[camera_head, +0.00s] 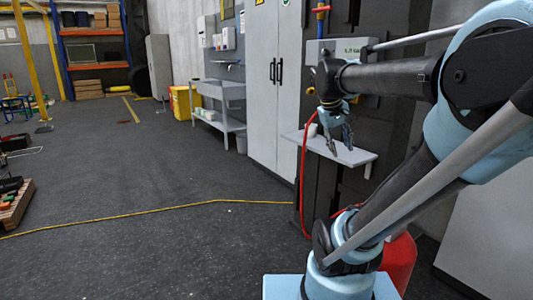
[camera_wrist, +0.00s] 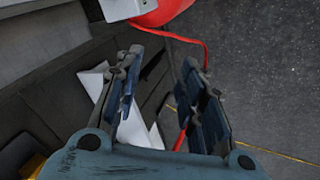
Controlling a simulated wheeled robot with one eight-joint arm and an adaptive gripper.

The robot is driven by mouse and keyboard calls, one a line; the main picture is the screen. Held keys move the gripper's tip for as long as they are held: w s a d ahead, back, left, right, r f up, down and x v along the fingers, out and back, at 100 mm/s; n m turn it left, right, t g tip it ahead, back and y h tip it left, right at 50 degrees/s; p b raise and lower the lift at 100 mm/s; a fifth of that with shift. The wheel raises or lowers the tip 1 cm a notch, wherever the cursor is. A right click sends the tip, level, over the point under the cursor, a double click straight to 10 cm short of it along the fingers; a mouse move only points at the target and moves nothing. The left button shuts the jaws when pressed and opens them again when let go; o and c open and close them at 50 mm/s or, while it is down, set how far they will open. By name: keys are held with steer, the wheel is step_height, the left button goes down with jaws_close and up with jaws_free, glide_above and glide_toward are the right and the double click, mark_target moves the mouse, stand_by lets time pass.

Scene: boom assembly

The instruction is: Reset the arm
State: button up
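My gripper (camera_head: 341,147) hangs fingers-down from my raised arm at the right of the head view, in front of a small grey wall shelf (camera_head: 358,156). In the wrist view my gripper (camera_wrist: 163,62) has its two blue-padded fingers well apart, with nothing held between them. The shelf also shows below the fingers in the wrist view as a pale strip (camera_wrist: 144,134), partly hidden by the left finger.
A red hose (camera_head: 304,180) hangs beside the shelf and also runs past the fingers in the wrist view (camera_wrist: 190,42). A tall grey cabinet (camera_head: 276,80) stands to the left. The dark floor (camera_head: 150,180) at left is mostly clear. A yellow line (camera_head: 150,212) crosses it.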

steer(key=s+a+f+y, duration=0.1)
steer(key=s+a+f, duration=0.1)
steer(key=s+f, duration=0.5)
steer(key=s+a+f+m+y, duration=0.1)
steer(key=s+a+f+y, duration=0.1)
steer(key=s+f, duration=0.5)
step_height(320, 180, down, 6)
steer(key=shift+a+f+g+y, duration=0.1)
steer(key=shift+a+g+y, duration=0.2)
steer(key=shift+a, duration=0.55)
